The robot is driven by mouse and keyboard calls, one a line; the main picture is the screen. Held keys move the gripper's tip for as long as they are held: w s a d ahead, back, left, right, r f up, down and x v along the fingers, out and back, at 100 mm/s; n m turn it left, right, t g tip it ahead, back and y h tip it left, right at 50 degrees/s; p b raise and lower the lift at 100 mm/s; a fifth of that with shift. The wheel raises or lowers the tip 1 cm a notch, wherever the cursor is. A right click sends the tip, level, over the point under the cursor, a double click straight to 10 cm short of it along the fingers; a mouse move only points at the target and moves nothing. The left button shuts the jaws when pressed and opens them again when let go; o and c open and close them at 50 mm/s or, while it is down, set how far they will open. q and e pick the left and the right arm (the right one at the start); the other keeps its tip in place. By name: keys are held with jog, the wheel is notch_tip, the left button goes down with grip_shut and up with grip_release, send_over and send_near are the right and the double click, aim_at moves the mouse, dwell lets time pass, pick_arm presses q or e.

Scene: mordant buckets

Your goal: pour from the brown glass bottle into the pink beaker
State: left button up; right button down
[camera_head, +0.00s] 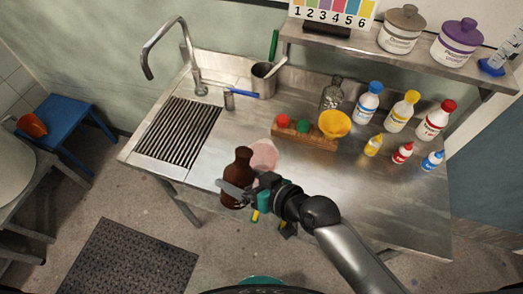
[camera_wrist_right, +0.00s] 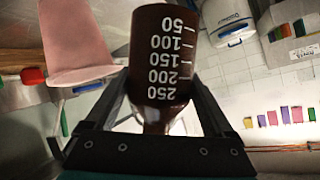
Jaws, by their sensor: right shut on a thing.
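The brown glass bottle (camera_head: 238,190) is in my right gripper (camera_head: 237,192), near the front edge of the steel counter. It looks about upright, its neck at the top in the head view. In the right wrist view the bottle (camera_wrist_right: 165,45), with white volume marks, sits between the two fingers of the right gripper (camera_wrist_right: 160,100), which is shut on it. The pink beaker (camera_head: 266,153) stands on the counter just behind and right of the bottle, partly hidden by it. The beaker also shows left of the bottle in the right wrist view (camera_wrist_right: 78,45). My left gripper is not in view.
A wooden rack (camera_head: 318,139) with coloured caps and a yellow funnel (camera_head: 335,123) stand right of the beaker. Several small bottles stand farther right. A ribbed drainboard (camera_head: 178,133) and tap (camera_head: 190,60) are left. The counter's front right is clear.

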jog(key=shift+w+m+g, duration=0.2)
jog(key=shift+m+g, duration=0.1)
jog(key=shift+w+d+r+m+g+y, duration=0.15)
jog(key=shift+r+m+g+y, duration=0.15)
jog(key=shift+r, duration=0.2)
jog(key=shift+w+d+r+m, duration=0.1)
jog(key=shift+w+r+m, duration=0.05)
jog(key=shift+r+m, duration=0.15)
jog(key=shift+f+g, duration=0.2)
jog(key=shift+g, duration=0.1)
jog(key=shift+m+y+b, duration=0.3)
jog(key=shift+m+y, duration=0.1)
jog(key=shift+m, duration=0.1)
jog(key=shift+f+g, duration=0.15)
jog(key=shift+g, duration=0.15)
jog(key=shift+s+a+f+m+g+y+b, duration=0.1)
jog(key=shift+f+m+g+b, duration=0.05)
jog(key=shift+f+b, duration=0.4)
jog(key=shift+s+a+f+m+g+y+b, duration=0.1)
jog(key=shift+s+f+m+b, duration=0.1)
jog(key=shift+f+b, duration=0.35)
jog(key=shift+s+f+m+g+y+b, duration=0.1)
jog(key=shift+f+m+g+b, duration=0.05)
jog(key=shift+f+b, duration=0.35)
jog(key=shift+s+a+f+m+g+y+b, duration=0.1)
jog(key=shift+s+m+g+y+b, duration=0.05)
jog(key=shift+m+g+y+b, duration=0.3)
